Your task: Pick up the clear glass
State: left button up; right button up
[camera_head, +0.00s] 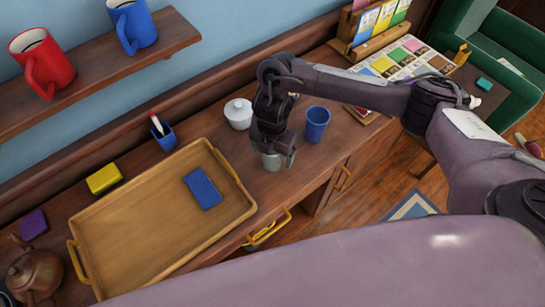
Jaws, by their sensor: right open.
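A small clear greyish glass (272,162) stands on the wooden counter top, right of the tray. My right gripper (274,147) is directly above it, pointing down, and hides the glass's upper part. The right gripper is open. I cannot tell whether its fingers touch the glass or reach around it. My left gripper is not in view.
A wooden tray (140,278) with a blue block (202,188) lies left. A shelf (95,62) holds red and blue mugs.

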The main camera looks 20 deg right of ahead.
jog(key=shift+f, duration=0.4)
jog(key=shift+c, duration=0.3)
jog(key=c, duration=1.1)
jog(key=shift+r, duration=0.15)
